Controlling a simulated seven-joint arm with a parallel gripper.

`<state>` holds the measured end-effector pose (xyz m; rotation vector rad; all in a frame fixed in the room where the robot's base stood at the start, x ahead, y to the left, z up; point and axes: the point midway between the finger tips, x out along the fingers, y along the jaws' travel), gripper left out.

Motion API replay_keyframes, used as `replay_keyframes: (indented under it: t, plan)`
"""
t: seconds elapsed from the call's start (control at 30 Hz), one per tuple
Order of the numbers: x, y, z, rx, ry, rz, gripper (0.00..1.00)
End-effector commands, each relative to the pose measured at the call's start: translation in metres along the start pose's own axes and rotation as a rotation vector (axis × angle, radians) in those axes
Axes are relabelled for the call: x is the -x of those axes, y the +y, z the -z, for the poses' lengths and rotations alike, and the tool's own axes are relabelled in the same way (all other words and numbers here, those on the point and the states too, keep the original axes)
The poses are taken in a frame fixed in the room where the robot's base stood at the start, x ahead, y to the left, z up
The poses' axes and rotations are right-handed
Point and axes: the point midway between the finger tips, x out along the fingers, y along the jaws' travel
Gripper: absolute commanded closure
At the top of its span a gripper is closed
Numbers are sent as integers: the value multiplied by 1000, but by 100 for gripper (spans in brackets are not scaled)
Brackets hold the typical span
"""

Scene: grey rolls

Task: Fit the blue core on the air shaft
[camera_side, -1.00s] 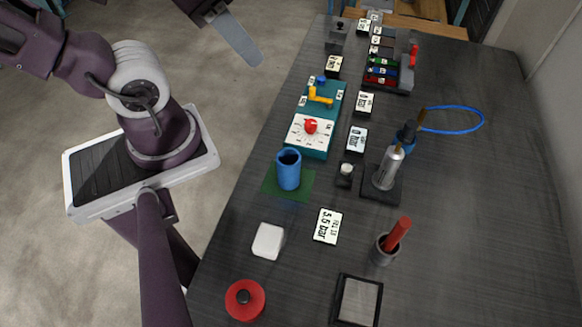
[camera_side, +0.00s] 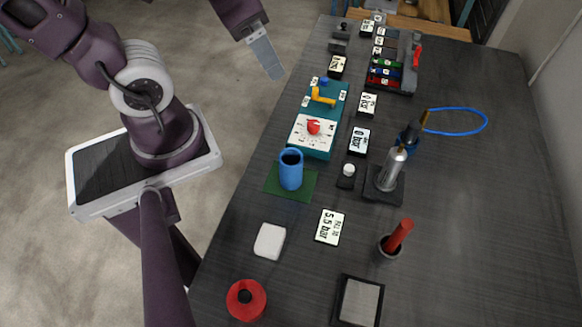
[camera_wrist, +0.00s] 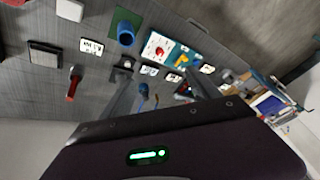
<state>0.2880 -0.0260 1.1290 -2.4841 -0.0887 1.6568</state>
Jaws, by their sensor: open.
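The blue core (camera_side: 290,172), a hollow upright cylinder, stands on a green square mat (camera_side: 309,187) near the table's left edge. It also shows in the wrist view (camera_wrist: 126,37). The air shaft (camera_side: 391,172) is a silver, slightly tapered post on a dark square base, to the right of the core. It looks partly hidden by my finger in the wrist view. My gripper (camera_side: 270,66) is open and empty. It hangs high and beyond the table's left edge, well away from both core and shaft.
A teal panel (camera_side: 324,148) with a red knob and yellow lever stands behind the core. A red stick in a cup (camera_side: 398,238), a white block (camera_side: 270,241) and a red disc (camera_side: 246,300) lie nearer the front. A blue hose (camera_side: 460,121) loops behind the shaft. The right side is clear.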

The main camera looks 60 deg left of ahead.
Motion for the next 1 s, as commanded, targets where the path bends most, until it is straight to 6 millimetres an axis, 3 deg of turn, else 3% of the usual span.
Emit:
replay_keyframes:
  t: [0.07,0.17,0.33,0.5,1.0]
  plan:
    - [-40,-3,8,-122,-86,56,29]
    - [-93,7,12,-302,-157,53,29]
    - [-170,57,-15,-561,-251,-133,29]
    - [-194,86,-44,-670,-298,-278,29]
    - [-231,89,-67,-712,-316,-298,29]
